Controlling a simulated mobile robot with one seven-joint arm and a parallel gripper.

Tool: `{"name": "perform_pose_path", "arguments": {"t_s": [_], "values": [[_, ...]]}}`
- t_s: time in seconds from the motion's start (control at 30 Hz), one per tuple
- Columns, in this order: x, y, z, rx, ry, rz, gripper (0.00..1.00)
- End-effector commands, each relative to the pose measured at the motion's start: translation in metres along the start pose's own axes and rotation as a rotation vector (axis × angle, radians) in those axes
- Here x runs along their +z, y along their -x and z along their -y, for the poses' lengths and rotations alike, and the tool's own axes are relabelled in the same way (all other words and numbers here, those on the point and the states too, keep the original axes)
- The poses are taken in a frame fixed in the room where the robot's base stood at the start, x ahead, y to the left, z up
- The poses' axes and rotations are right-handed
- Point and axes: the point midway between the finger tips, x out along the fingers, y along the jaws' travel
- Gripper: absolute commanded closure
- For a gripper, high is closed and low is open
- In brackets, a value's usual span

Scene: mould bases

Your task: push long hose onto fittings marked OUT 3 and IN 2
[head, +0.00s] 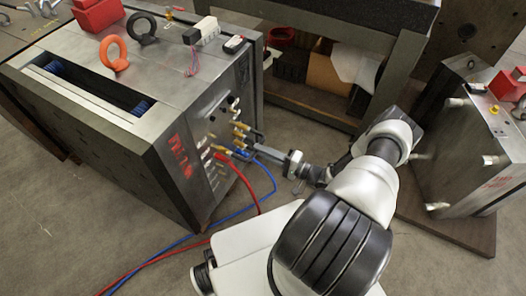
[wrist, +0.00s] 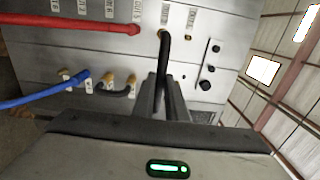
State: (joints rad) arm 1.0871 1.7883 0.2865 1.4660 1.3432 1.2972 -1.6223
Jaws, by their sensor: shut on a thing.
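The mould base (head: 100,95) has a side face with rows of brass fittings (head: 240,133). My gripper (head: 258,147) is close in front of this face. In the wrist view my gripper (wrist: 163,88) is shut on a black hose (wrist: 162,62), which rises between the fingers and bends over at a fitting in the upper row. I cannot tell whether it is pushed fully on. Its other end is hidden by the fingers.
A red hose (wrist: 70,24) and a blue hose (wrist: 40,97) end at fittings left of my gripper and trail to the floor. A short black hose (wrist: 112,92) loops between two lower fittings. Another mould base (head: 465,145) stands at right, with a bench (head: 310,100) behind.

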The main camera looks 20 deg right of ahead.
Motion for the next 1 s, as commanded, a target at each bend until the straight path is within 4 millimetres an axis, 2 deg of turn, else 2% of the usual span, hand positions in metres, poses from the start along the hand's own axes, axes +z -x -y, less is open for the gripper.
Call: {"name": "perform_pose_path", "arguments": {"t_s": [1.0], "values": [[-0.0002,-0.0087,0.0004,-0.010,0.000,0.000,1.00]]}}
